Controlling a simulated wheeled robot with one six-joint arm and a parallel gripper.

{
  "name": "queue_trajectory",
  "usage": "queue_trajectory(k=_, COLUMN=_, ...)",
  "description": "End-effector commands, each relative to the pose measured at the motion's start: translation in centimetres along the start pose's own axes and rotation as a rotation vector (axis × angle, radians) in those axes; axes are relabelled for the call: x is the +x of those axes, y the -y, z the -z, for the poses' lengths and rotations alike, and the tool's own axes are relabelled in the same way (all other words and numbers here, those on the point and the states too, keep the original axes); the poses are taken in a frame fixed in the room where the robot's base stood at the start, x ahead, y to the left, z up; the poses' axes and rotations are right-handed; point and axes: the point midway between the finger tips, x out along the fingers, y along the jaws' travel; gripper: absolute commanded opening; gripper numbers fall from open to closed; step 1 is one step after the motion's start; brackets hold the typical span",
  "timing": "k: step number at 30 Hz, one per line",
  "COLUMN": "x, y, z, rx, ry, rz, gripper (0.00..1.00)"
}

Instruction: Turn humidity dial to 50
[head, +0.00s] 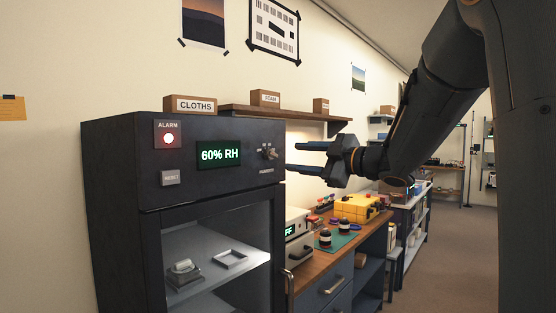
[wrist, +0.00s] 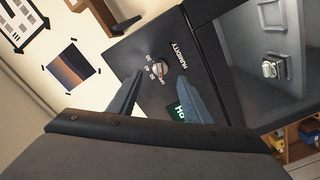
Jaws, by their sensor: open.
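The humidity dial (head: 269,152) is a small knob at the right end of the dark cabinet's front panel, above a "HUMIDITY" label. The green display (head: 219,154) beside it reads "60% RH". In the wrist view the dial (wrist: 159,68) shows a pale knob with small numbers around it and a red mark, too small to read surely. My gripper (head: 293,157) is open and empty, its two fingers pointing at the dial from the right, apart from it. In the wrist view the gripper (wrist: 158,76) has the dial lined up between its fingertips, just beyond them.
A red lit alarm lamp (head: 168,138) and a reset button (head: 171,178) sit on the panel's left. Below is an open cabinet shelf (head: 205,290) with small parts. A wooden wall shelf (head: 315,115) with labelled boxes is above; a workbench (head: 345,245) stands right.

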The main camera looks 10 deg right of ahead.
Motion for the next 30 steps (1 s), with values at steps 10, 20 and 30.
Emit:
queue_trajectory(k=10, x=4.2, y=0.1, z=0.5, rx=-0.008, ry=-0.016, rz=0.012, gripper=0.45)
queue_trajectory(k=20, x=7.5, y=0.1, z=0.5, rx=-0.008, ry=-0.015, rz=0.009, gripper=0.45)
queue_trajectory(k=30, x=7.7, y=0.1, z=0.4, rx=-0.008, ry=-0.013, rz=0.008, gripper=0.36)
